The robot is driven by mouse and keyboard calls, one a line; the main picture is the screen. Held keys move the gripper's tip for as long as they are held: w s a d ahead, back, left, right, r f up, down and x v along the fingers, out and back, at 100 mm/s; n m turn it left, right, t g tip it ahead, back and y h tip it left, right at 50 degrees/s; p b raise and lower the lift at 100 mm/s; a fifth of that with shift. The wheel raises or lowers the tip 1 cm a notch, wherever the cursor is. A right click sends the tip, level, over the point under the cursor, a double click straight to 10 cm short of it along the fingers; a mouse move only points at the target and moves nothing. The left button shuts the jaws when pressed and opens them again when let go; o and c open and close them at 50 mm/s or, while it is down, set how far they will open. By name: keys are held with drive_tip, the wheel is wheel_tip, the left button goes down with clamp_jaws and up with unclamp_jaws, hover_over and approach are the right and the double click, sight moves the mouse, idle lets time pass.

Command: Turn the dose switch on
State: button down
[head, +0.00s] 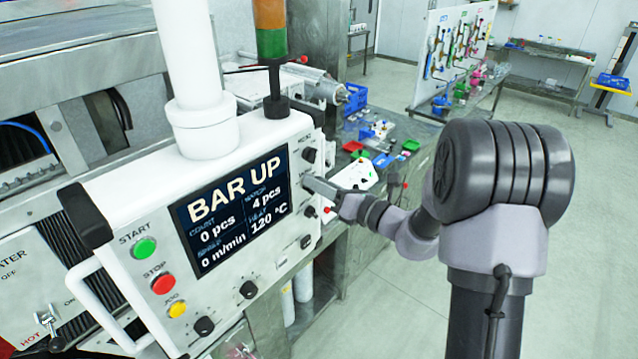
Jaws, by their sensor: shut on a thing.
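A white control panel (110,215) stands at the left with a dark screen (233,210) reading "BAR UP", 0 pcs, 4 pcs, 0 m/min and 120 °C. A column of black rotary knobs runs down its right edge, with an upper knob (309,155) and a lower knob (309,212) showing. The small labels are too blurred to tell which knob is the dose switch.
Green start (145,248), red stop (163,284) and yellow jog (177,307) buttons are on the panel's left. A white post (200,70) and a signal lamp (271,30) rise above it. A cluttered bench (375,160) stands behind; the floor at right is clear.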

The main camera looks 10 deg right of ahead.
drive_tip(key=c, duration=1.1)
unclamp_jaws()
drive_tip(key=b+v, duration=0.4)
drive_tip(key=v, duration=1.3)
drive_tip(key=shift+s, duration=0.2)
